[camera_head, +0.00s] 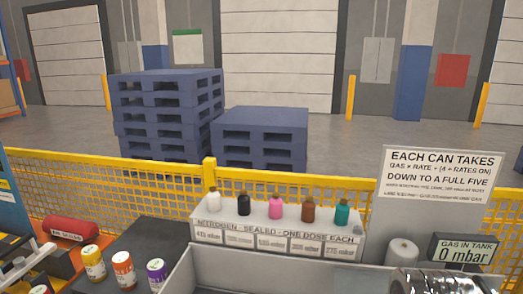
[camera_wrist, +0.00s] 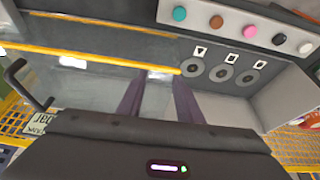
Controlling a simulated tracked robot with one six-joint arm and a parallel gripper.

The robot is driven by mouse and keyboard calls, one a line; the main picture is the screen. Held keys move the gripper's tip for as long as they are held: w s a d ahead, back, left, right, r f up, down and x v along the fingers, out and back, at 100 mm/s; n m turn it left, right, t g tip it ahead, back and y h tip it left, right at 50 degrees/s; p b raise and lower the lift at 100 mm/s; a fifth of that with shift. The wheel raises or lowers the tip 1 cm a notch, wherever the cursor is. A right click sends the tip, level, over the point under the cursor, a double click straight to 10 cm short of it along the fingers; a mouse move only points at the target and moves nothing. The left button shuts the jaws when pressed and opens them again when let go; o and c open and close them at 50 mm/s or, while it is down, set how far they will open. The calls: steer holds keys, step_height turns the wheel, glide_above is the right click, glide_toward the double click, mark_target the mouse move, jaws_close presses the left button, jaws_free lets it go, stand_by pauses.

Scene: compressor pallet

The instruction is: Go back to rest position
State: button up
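My gripper (camera_wrist: 160,84) shows in the wrist view as two dark purple fingers reaching up from the dark gripper body. The fingers stand apart with nothing visible between them. They are over a grey surface with a yellow bar (camera_wrist: 100,50) across it. In the wrist view, three round grey discs (camera_wrist: 221,73) with white marker labels lie to the right of the fingers, in a grey tray-like recess.
Several coloured bottles (camera_head: 275,208) stand on a nitrogen rack (camera_head: 272,236). Yellow, orange and purple cans (camera_head: 124,270) stand at lower left, near a red cylinder (camera_head: 70,230). A display (camera_head: 464,252) reads 0 mbar. A yellow mesh fence (camera_head: 150,180) runs behind, with blue pallets (camera_head: 262,135) beyond.

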steer(key=shift+n+t+y, duration=0.4)
steer(key=shift+n+t, duration=0.1)
steer(key=shift+n, duration=0.4)
steer(key=a, duration=0.1)
steer(key=s+a+r, duration=0.1)
steer(key=a, duration=0.1)
steer(key=a+r, duration=0.1)
steer(key=shift+s+a, duration=0.15)
steer(key=shift+a, duration=0.15)
